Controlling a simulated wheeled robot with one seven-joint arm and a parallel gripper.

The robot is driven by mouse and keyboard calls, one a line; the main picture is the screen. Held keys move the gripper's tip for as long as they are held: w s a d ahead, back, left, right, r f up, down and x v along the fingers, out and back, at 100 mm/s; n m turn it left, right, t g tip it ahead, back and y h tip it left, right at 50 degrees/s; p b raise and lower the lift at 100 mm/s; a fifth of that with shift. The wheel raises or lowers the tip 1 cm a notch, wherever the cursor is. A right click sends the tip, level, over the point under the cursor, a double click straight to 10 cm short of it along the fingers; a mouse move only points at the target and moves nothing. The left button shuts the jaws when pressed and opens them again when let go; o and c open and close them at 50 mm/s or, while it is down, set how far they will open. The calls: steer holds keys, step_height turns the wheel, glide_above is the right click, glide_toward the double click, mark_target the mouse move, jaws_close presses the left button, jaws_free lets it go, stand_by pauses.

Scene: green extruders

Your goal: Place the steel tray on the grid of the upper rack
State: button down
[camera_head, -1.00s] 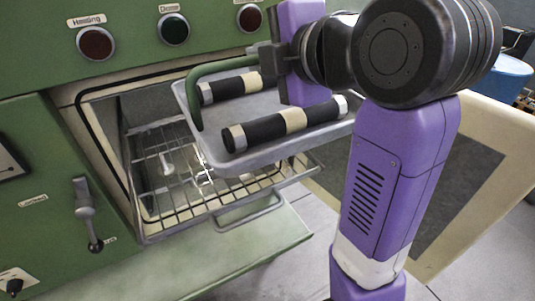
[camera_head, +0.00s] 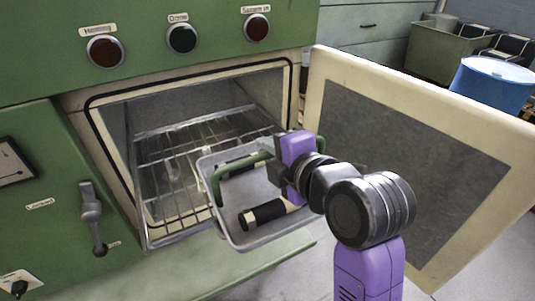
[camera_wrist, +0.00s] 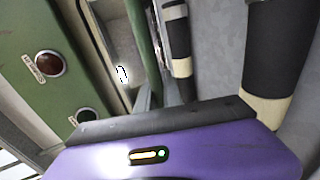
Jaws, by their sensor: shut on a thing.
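The steel tray (camera_head: 246,192) is a shallow grey tray with a green bar handle (camera_head: 226,169) arched over it. Black rollers with cream bands (camera_head: 262,214) lie in it; they also show close up in the wrist view (camera_wrist: 275,60). My gripper (camera_head: 277,171) is shut on the green handle, and its jaws hide part of the grip. The tray hangs in front of the oven opening, slightly tilted in the picture, overlapping the upper rack's wire grid (camera_head: 170,152). The tray hides the rack's front right part; I cannot tell whether they touch.
The green oven's door (camera_head: 420,150) stands open on the right, close to my arm. Its opening frame (camera_head: 104,150) borders the rack on the left. A lever (camera_head: 91,215) and buttons (camera_head: 105,50) are on the front. A blue barrel (camera_head: 492,82) stands behind.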

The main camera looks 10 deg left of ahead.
steer(key=shift+f, duration=0.65)
steer(key=shift+f, duration=0.1)
steer(key=c, duration=1.9)
jaws_free()
steer(key=shift+f, duration=0.15)
steer(key=o, duration=0.4)
